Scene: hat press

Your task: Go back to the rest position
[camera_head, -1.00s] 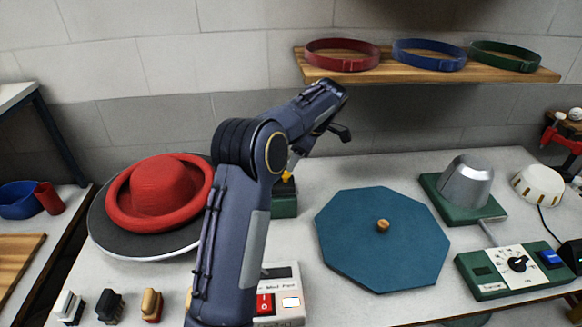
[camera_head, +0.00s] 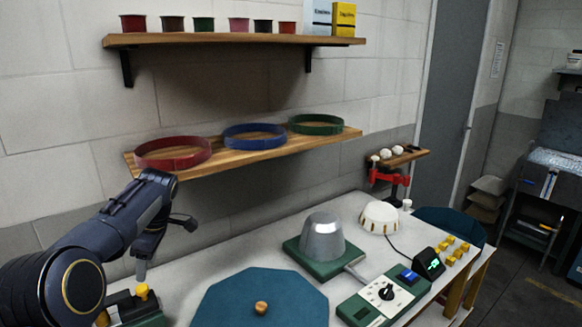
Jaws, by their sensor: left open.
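My left arm comes in from the lower left, and its gripper (camera_head: 188,222) is raised in front of the wall, below the lower shelf. It is open and nothing shows in it. It is above and to the left of the blue octagonal board (camera_head: 285,298) with a wooden knob (camera_head: 261,307). My right gripper is not in view.
Red (camera_head: 172,153), blue (camera_head: 254,137) and green (camera_head: 317,124) bands lie on the lower wooden shelf (camera_head: 240,157). A metal hat form (camera_head: 322,238) on a green base, a control box (camera_head: 386,292) and a cream dome (camera_head: 379,217) stand on the table (camera_head: 222,250). Yellow knobs (camera_head: 450,256) sit at the table's right end.

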